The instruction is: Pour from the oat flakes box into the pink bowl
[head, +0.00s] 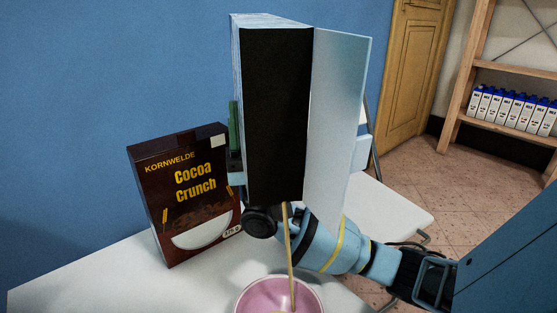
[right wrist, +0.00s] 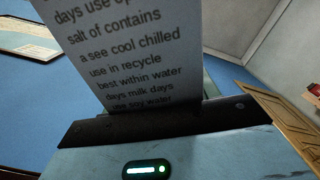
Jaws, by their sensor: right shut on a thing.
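The oat flakes box (head: 275,115) is held up over the table in the head view, tipped so that its dark open end faces me, with a pale flap (head: 338,110) out to the right. My right gripper (head: 298,165) is shut on it from behind; the box hides most of the jaws. The right wrist view shows a printed text side of the box (right wrist: 125,50) at the jaws. The pink bowl (head: 248,294) stands below, cut by the bottom edge. A thin tan strand (head: 290,255) runs from the box's lower edge into it. My left gripper is out of view.
A brown Cocoa Crunch box (head: 185,195) stands on the white table (head: 90,275) left of the held box. A wooden shelf (head: 475,65) with several blue-capped cartons (head: 515,110) and a wooden door (head: 408,65) are at the back right.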

